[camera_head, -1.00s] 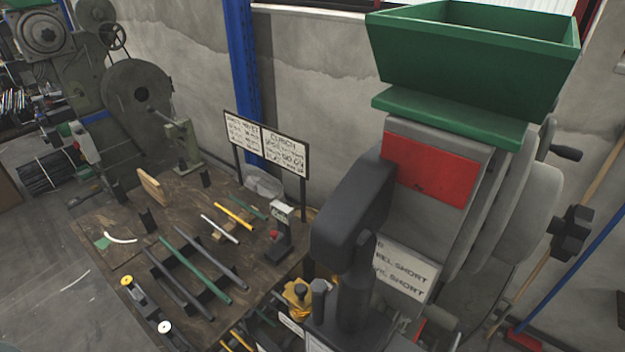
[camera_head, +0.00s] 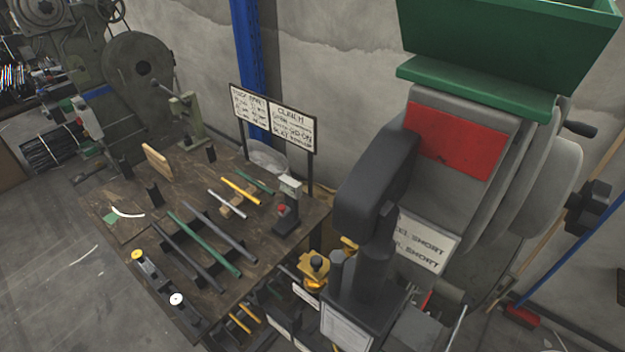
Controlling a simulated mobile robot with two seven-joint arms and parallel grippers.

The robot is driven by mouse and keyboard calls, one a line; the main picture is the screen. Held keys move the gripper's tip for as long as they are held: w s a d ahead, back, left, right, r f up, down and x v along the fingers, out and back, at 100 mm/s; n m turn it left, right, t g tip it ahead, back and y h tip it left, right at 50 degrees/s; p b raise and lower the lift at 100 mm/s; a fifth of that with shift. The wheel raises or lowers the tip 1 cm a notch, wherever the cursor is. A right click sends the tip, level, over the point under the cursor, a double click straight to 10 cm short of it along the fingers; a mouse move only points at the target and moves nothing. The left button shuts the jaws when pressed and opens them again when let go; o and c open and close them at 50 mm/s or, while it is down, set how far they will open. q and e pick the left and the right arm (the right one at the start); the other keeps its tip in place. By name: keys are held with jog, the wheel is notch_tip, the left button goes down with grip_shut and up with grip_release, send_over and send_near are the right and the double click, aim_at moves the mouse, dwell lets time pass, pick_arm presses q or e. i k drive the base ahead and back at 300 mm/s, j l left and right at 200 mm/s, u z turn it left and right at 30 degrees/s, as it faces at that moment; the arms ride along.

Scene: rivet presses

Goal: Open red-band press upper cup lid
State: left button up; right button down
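The press with the red band (camera_head: 458,140) stands at the right in the head view. Its green hopper (camera_head: 500,45) is on top, cut off by the upper frame edge. A dark grey rounded head (camera_head: 375,185) projects from its front, above a dark grey block. A white label (camera_head: 425,243) sits below the red band. I cannot make out which part is the upper cup or its lid. Neither of my grippers is in view.
A wooden table (camera_head: 120,240) left of the press holds several rods, a red-buttoned stand (camera_head: 288,207) and small fittings. Sign boards (camera_head: 272,118) stand behind it. A yellow-topped part (camera_head: 313,268) sits between table and press. Grey floor is clear at lower left.

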aim_at(314, 264)
jog(key=i+j+z, duration=0.25)
jog(key=j, duration=0.15)
jog(key=j+z, duration=0.25)
jog(key=j, duration=0.15)
jog(key=j+z, duration=0.25)
jog(key=j, duration=0.2)
